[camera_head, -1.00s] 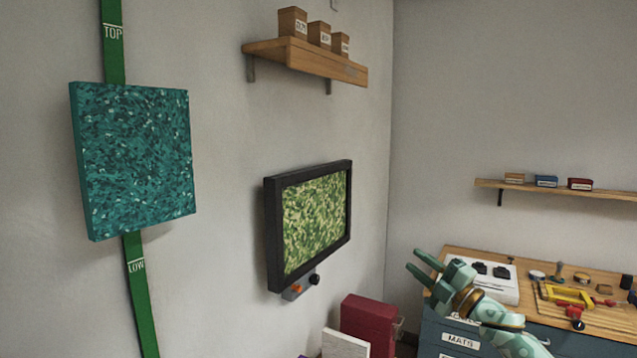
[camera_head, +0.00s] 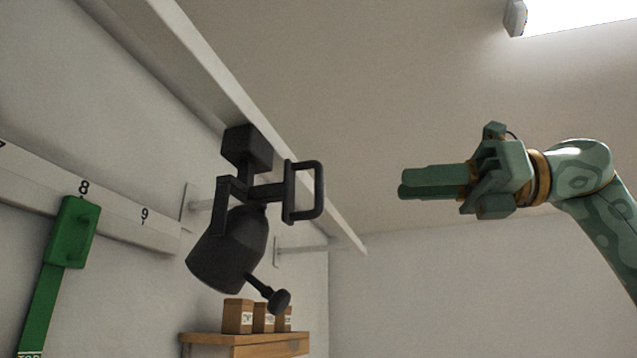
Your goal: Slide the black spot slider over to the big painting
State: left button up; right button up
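The black spot slider (camera_head: 232,245) hangs from the pale ceiling rail (camera_head: 245,95) left of the middle. It has a black block at the rail, a lamp head tilted down, a knob at lower right and a loop handle (camera_head: 305,190) on its right side. My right gripper (camera_head: 402,182) points left at about the handle's height. It appears clear of the handle, with a gap in the picture. Its two fingers look side by side or overlapping, so their opening is unclear. No painting shows in this view now. My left gripper is not in view.
A green strap slider (camera_head: 72,232) hangs on a numbered white wall rail (camera_head: 120,215) near 8. A wooden shelf (camera_head: 245,342) with several small boxes is below the lamp. White brackets hold the ceiling rail. A bright light (camera_head: 575,15) is at upper right.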

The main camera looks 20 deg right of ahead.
aim_at(319, 201)
jog(key=p+x, duration=0.2)
jog(key=x, duration=1.1)
jog(key=shift+s, duration=0.1)
jog(key=shift+s, duration=0.1)
grip_shut()
